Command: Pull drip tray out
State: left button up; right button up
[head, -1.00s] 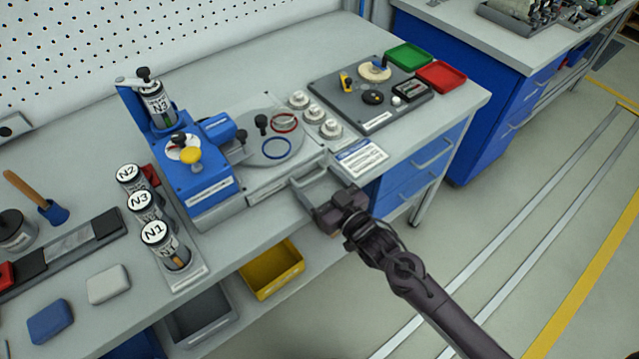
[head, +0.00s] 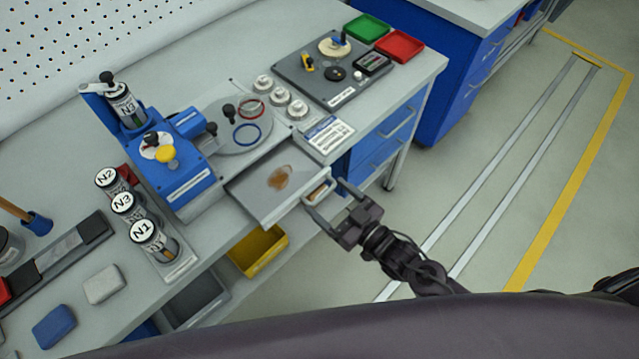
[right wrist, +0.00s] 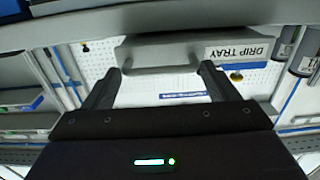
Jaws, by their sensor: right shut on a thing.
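The drip tray (head: 265,190) is a flat grey tray with a brown stain on its floor. It sticks out over the front edge of the bench, below the blue machine (head: 180,165) and its round grey plate. My right gripper (head: 328,197) is shut on the tray's front handle. In the right wrist view the grey handle (right wrist: 160,54) lies between the two fingers (right wrist: 160,78), with a "DRIP TRAY" label beside it. My left gripper is not in view.
A yellow bin (head: 258,250) and a grey bin (head: 195,298) sit below the bench. Canisters N1 (head: 155,240), N2 and N3 stand left of the machine. A white card (head: 328,134) lies right of the tray. Floor beyond my right gripper is clear.

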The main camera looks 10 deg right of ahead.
jog(key=o, duration=1.1)
jog(key=shift+w, duration=0.1)
jog(key=b+v, duration=0.1)
jog(key=v, duration=0.7)
jog(key=shift+b, duration=0.3)
jog(key=shift+w, duration=0.1)
